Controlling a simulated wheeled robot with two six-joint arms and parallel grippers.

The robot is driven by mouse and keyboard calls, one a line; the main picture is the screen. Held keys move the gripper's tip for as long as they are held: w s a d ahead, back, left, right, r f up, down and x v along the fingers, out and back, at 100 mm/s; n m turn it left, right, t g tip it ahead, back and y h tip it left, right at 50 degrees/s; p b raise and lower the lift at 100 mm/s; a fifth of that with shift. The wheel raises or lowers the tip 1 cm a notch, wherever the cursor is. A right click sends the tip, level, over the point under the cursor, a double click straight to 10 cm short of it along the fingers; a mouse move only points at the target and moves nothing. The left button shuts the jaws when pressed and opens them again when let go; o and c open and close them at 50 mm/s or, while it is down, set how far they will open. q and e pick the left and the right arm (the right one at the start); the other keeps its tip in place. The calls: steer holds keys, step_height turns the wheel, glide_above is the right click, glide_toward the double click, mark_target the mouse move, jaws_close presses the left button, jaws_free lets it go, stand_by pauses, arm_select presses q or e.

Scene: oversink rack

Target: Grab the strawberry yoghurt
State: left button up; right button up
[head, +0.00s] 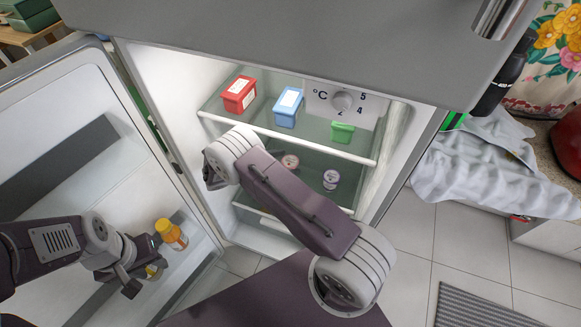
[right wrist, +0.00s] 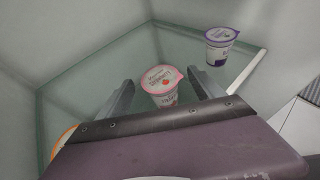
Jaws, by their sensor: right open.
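The strawberry yoghurt (right wrist: 162,86) is an upright cup with a pink-rimmed lid on a glass shelf in the right wrist view. My right gripper (right wrist: 160,92) is open, with one finger on each side of the cup. A gap shows between the cup and each finger. In the head view my right arm reaches into the fridge and hides its fingertips. A reddish-lidded cup (head: 290,161), apparently the strawberry one, shows there on the lower shelf. My left gripper (head: 146,274) is by the open door's shelf; its jaw opening is unclear.
A purple-lidded cup (right wrist: 220,46) stands to the right on the same shelf. An orange round item (right wrist: 60,141) is partly hidden at lower left. A red tub (head: 239,94), blue tub (head: 287,107) and green tub (head: 342,132) stand on the shelf above. An orange bottle (head: 171,234) stands in the door.

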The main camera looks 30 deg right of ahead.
steer(key=shift+r, duration=0.1)
steer(key=shift+c, duration=0.4)
steer(key=c, duration=1.5)
steer(key=shift+r, duration=0.1)
steer(key=shift+r, duration=0.35)
steer(key=r, duration=0.1)
steer(key=r+p, duration=0.2)
steer(key=r, duration=0.1)
steer(key=shift+s+a+r, duration=0.1)
steer(key=shift+s+a, duration=0.15)
steer(key=shift+s, duration=0.15)
steer(key=s+a+r+p, duration=0.1)
steer(key=s+r, duration=0.1)
steer(key=s, duration=0.1)
steer(key=s+a+r+p, duration=0.1)
steer(key=s+r, duration=0.1)
steer(key=s, duration=0.2)
steer(key=s+a+r+p, duration=0.1)
steer(key=s+r, duration=0.1)
steer(key=s, duration=0.1)
steer(key=shift+s+a, duration=0.15)
steer(key=shift+a, duration=0.15)
